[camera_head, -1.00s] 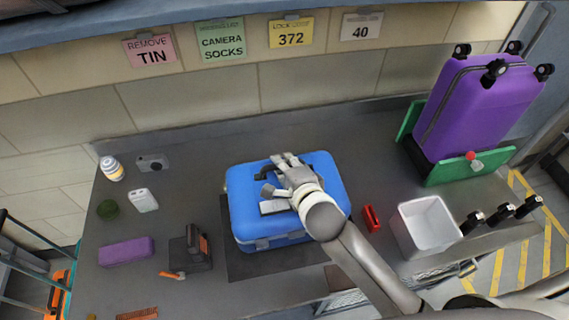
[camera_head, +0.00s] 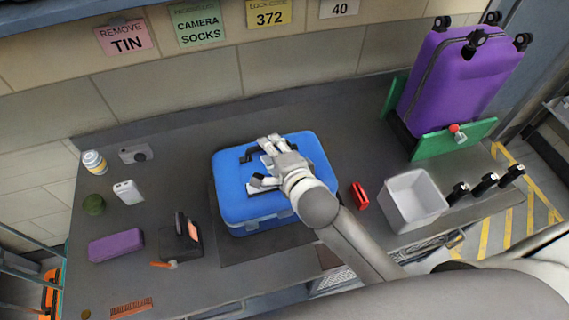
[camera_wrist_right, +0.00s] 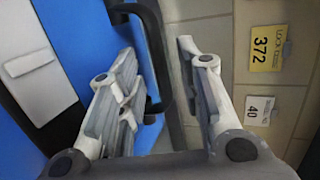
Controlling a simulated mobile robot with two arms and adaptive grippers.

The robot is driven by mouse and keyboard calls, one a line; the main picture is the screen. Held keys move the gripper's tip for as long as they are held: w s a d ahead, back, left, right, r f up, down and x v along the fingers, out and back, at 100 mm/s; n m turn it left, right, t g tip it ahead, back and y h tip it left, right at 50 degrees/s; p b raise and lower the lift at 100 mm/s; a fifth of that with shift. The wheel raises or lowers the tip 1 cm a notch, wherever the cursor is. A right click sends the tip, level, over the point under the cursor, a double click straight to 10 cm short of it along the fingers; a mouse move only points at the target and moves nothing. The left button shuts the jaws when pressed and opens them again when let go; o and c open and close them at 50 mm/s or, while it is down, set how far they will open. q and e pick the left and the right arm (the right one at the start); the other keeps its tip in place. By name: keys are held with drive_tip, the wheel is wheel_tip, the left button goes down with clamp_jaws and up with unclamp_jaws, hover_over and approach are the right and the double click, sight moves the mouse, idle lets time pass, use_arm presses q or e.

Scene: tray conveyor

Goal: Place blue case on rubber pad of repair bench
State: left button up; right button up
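The blue case (camera_head: 232,190) lies flat on the dark rubber pad (camera_head: 255,250) in the middle of the bench. The pad shows along the case's front and left sides. My right gripper (camera_head: 267,162) is over the top of the case. In the right wrist view, its fingers (camera_wrist_right: 160,85) are spread apart, with the black handle (camera_wrist_right: 158,60) of the blue case (camera_wrist_right: 75,50) between them and a gap to the right finger. Whether the left finger touches the handle cannot be told. My left gripper is not in view.
A purple suitcase (camera_head: 460,80) stands at the right on a green holder (camera_head: 455,140). A red item (camera_head: 359,196) and a white bin (camera_head: 414,202) are right of the case. A black device (camera_head: 180,240), purple box (camera_head: 116,245) and small items lie left. A wall is behind.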

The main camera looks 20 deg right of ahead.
drive_tip(key=b+v, duration=0.1)
drive_tip(key=v, duration=0.7)
drive_tip(key=shift+s+b, duration=0.3)
drive_tip(key=shift+b, duration=0.05)
drive_tip(key=shift+v, duration=0.8)
drive_tip(key=shift+d+r, duration=0.1)
